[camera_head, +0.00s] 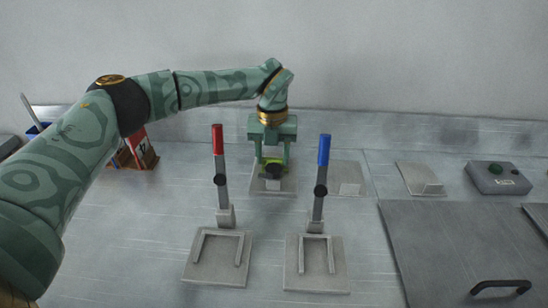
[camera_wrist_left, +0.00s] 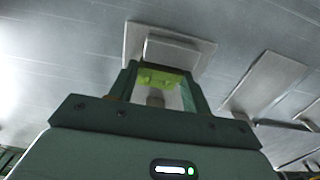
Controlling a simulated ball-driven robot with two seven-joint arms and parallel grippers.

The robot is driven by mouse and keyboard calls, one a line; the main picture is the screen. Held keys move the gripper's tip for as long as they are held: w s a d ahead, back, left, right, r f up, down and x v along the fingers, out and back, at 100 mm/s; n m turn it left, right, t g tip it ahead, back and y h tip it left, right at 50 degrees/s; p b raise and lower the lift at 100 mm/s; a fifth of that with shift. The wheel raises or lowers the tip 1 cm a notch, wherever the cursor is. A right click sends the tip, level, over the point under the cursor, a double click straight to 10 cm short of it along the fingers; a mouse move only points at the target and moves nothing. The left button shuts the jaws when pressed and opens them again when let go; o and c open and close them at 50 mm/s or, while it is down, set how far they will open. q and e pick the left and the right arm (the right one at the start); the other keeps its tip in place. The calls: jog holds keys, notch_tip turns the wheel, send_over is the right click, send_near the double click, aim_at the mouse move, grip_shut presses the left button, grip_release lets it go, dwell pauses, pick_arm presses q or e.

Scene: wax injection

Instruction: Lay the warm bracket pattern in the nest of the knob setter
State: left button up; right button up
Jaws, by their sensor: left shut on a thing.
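My left gripper (camera_head: 272,166) reaches in at the back middle, fingers down. It is shut on a yellow-green piece, probably the bracket pattern (camera_wrist_left: 165,77), which shows between the fingers in the left wrist view. The piece is over or close to a grey plate with a raised block (camera_wrist_left: 172,50); I cannot tell whether they touch. In front stand two lever fixtures, one with a red handle (camera_head: 217,140) and one with a blue handle (camera_head: 324,150). Each has a flat base with raised rails, and both nests look empty. I cannot tell which is the knob setter.
More grey plates with blocks stand at the back, one right of the gripper (camera_head: 348,178) and one further right (camera_head: 420,180). A grey box with a green button (camera_head: 497,178) is at the right. A large handled panel (camera_head: 450,240) fills the front right.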

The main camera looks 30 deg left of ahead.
aim_at(273, 160)
pick_arm(q)
jog(key=shift+r, duration=0.1)
jog(key=o, duration=1)
pick_arm(e)
jog(key=shift+a, duration=0.15)
pick_arm(q)
jog(key=shift+o, duration=0.2)
notch_tip(273, 160, up, 12)
jog(key=p, duration=0.4)
pick_arm(e)
jog(key=shift+t, duration=0.3)
jog(key=r, duration=0.1)
jog(key=w+r, duration=0.1)
jog(key=r, duration=0.2)
jog(key=shift+w, duration=0.35)
